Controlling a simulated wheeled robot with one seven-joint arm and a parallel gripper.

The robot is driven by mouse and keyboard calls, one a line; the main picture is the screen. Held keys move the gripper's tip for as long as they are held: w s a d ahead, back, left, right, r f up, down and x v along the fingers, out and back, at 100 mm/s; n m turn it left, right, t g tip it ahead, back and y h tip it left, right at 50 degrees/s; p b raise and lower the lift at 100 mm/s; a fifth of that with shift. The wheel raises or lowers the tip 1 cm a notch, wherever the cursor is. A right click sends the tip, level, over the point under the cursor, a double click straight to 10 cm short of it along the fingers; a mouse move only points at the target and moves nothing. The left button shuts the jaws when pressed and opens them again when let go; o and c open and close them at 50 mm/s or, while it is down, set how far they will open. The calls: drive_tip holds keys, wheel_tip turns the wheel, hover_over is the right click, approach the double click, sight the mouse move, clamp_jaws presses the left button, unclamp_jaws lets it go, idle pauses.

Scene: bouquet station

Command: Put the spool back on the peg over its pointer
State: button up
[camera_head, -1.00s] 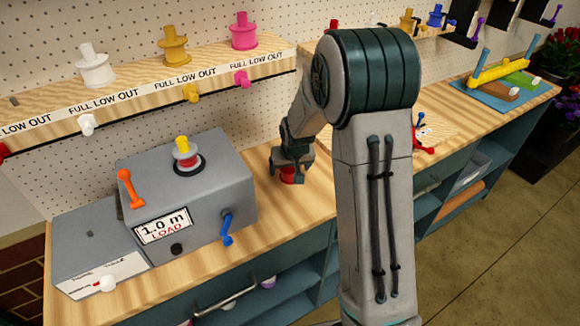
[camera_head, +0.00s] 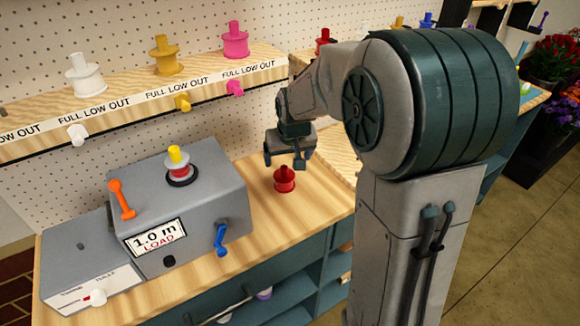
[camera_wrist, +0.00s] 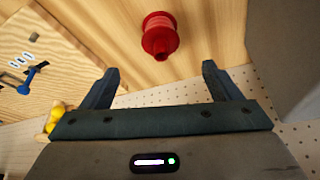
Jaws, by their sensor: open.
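A red spool (camera_head: 285,180) stands upright on the wooden bench, right of the grey machine. My gripper (camera_head: 285,161) is open and empty just above and behind the spool, apart from it. In the wrist view the spool (camera_wrist: 160,38) lies beyond the gap between my open fingers (camera_wrist: 161,80). The shelf holds a white spool (camera_head: 84,76), a yellow spool (camera_head: 164,55) and a pink spool (camera_head: 235,40). White (camera_head: 77,135), yellow (camera_head: 182,103) and pink (camera_head: 235,88) pointers sit below them on the labelled edge. The shelf's far left end is cut off now.
Another red spool (camera_head: 323,42) stands at the back. Bare bench (camera_head: 272,225) lies in front of the loose spool.

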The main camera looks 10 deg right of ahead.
drive_tip(key=s+r, duration=0.4)
drive_tip(key=s, duration=0.8)
drive_tip(key=shift+s+d+r, duration=0.2)
drive_tip(key=shift+s+r, duration=0.1)
drive_tip(key=shift+g, duration=0.6)
drive_tip(key=s, duration=1.2)
drive_tip(key=shift+d+f, duration=0.1)
drive_tip(key=shift+c, duration=0.6)
drive_tip(key=shift+s+f, duration=0.1)
drive_tip(key=shift+s, duration=0.15)
drive_tip(key=c, duration=0.9)
